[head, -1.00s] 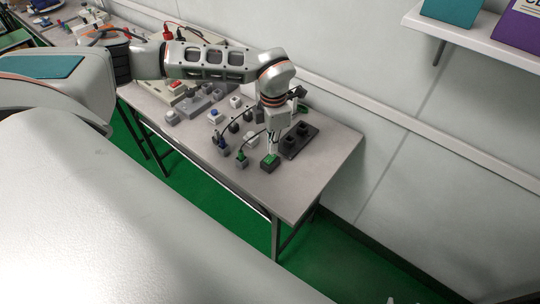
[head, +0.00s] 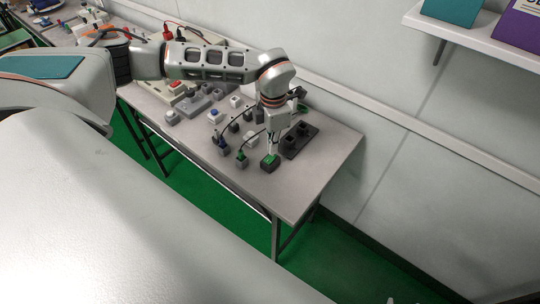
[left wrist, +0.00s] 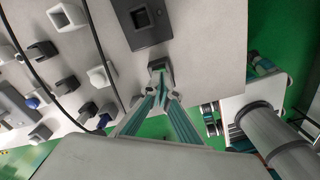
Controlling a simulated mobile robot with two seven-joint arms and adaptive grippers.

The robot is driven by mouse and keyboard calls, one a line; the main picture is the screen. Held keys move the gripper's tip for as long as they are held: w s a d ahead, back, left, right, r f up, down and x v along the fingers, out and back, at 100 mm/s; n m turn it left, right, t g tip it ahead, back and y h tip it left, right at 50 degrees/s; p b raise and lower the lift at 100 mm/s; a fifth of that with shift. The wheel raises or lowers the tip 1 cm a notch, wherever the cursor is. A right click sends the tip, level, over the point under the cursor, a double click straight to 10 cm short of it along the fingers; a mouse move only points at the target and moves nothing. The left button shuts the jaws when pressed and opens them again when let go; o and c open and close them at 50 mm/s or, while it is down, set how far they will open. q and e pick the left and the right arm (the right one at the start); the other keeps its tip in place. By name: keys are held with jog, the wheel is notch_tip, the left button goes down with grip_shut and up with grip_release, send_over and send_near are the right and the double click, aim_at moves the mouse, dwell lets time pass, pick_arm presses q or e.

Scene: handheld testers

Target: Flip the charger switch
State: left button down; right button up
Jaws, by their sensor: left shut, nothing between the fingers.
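A small dark box with a green top (head: 270,161) stands near the front right of the table; it looks like the switch. My left gripper (head: 271,153) points down at it, fingers shut and empty, with the tips at or just above the green top. I cannot tell whether they touch. In the left wrist view the fingertips (left wrist: 159,72) meet over this small box (left wrist: 160,63), whose top is mostly hidden. A black two-bay unit (head: 299,141), perhaps the charger, lies just behind to the right; it also shows in the left wrist view (left wrist: 148,34). My right gripper is not in view.
A small green-and-dark block (head: 242,157) with a cable stands left of the switch box. Several grey, blue and white blocks lie farther left. The table (head: 310,185) is clear at its right end. A wall (head: 385,140) runs behind, with a shelf (head: 460,36) above right.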

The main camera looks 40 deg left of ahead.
pick_arm(q)
jog(key=shift+f+b, duration=0.45)
jog(key=shift+f, duration=0.55)
dwell(0.4)
jog(key=shift+r, duration=0.15)
notch_tip(320, 180, up, 5)
jog(key=p, duration=0.4)
jog(key=shift+r+p, duration=0.95)
jog(key=shift+p, duration=0.05)
